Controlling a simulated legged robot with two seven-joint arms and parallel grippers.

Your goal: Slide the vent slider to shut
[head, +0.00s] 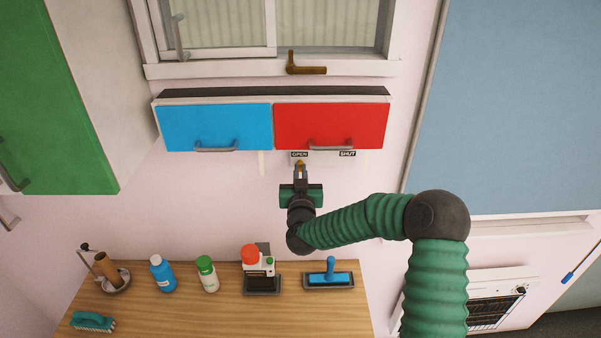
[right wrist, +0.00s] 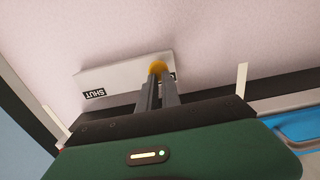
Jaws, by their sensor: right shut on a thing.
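The vent slider is a small orange-brown knob (head: 300,163) just below the OPEN label (head: 299,154), under the red and blue wall cabinet. The SHUT label (head: 347,154) is to its right. My right gripper (head: 300,170) reaches up to the knob and is shut on it. In the right wrist view the round orange knob (right wrist: 157,68) sits between the fingertips, in front of a pale plate (right wrist: 115,80) with the SHUT label (right wrist: 94,93) at its left end. My left gripper is not in view.
The cabinet's blue door (head: 215,125) and red door (head: 330,122) hang just above the knob. A wooden counter (head: 220,310) below holds several bottles, a coffee machine and a blue-handled tool (head: 330,275). The wall right of the knob is clear.

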